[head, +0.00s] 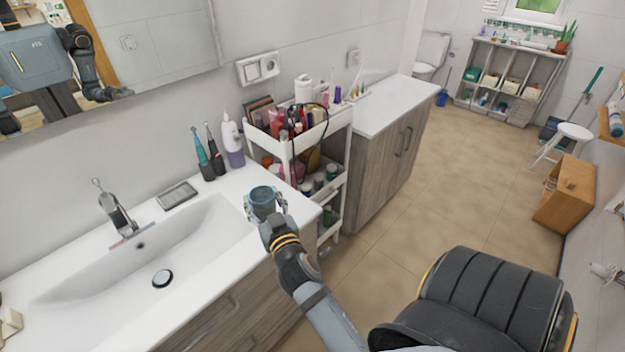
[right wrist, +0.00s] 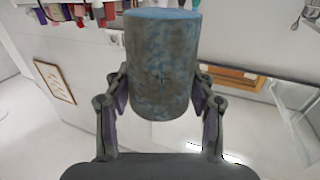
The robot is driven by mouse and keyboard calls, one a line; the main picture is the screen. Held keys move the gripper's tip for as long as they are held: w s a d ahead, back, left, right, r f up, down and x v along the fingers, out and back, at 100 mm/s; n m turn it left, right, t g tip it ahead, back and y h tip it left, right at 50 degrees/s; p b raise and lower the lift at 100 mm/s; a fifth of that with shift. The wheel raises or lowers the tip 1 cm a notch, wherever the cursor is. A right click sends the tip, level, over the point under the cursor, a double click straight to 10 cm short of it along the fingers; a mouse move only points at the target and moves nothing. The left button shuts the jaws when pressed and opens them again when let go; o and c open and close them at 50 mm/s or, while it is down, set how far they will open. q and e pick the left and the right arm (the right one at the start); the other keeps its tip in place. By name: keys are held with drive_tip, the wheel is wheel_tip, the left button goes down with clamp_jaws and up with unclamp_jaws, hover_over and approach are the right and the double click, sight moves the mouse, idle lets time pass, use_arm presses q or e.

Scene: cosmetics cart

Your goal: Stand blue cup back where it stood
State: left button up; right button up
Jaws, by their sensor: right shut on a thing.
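The blue cup (head: 262,199) is mottled blue-grey and round. It looks roughly upright in the head view, over the right end of the white washbasin counter (head: 224,187). I cannot tell whether its base touches the counter. My right gripper (head: 265,206) is shut on the cup, with one finger on each side. In the right wrist view the cup (right wrist: 162,65) fills the space between the two fingers, its bright blue end at the top of the picture. My left gripper is not in view.
A white cart (head: 334,123) full of cosmetics stands just right of the cup. Electric toothbrushes (head: 205,158) and a white-and-purple bottle (head: 233,143) stand at the wall behind it. The basin (head: 165,245) with its tap (head: 116,212) lies left. The counter's front edge is close.

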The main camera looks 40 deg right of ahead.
drive_tip(key=shift+s+d+r+h, duration=0.25)
drive_tip(key=shift+s+r+h, duration=0.05)
drive_tip(key=shift+s, duration=0.25)
drive_tip(key=shift+f+b, duration=0.2)
drive_tip(key=shift+b, duration=0.1)
use_arm(q)
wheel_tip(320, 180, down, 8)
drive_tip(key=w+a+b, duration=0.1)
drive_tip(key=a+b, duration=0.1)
drive_tip(key=b, duration=0.5)
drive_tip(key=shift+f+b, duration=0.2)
drive_tip(key=shift+b, duration=0.15)
use_arm(e)
drive_tip(key=w+d+f, duration=0.8)
drive_tip(key=d, duration=0.1)
drive_tip(key=shift+w+d+f, duration=0.35)
drive_tip(key=shift+w+d, duration=0.05)
drive_tip(key=f+b, duration=0.2)
drive_tip(key=f, duration=0.1)
drive_tip(key=f+b, duration=0.1)
drive_tip(key=shift+w+d+f, duration=0.15)
drive_tip(key=shift+w+d, duration=0.15)
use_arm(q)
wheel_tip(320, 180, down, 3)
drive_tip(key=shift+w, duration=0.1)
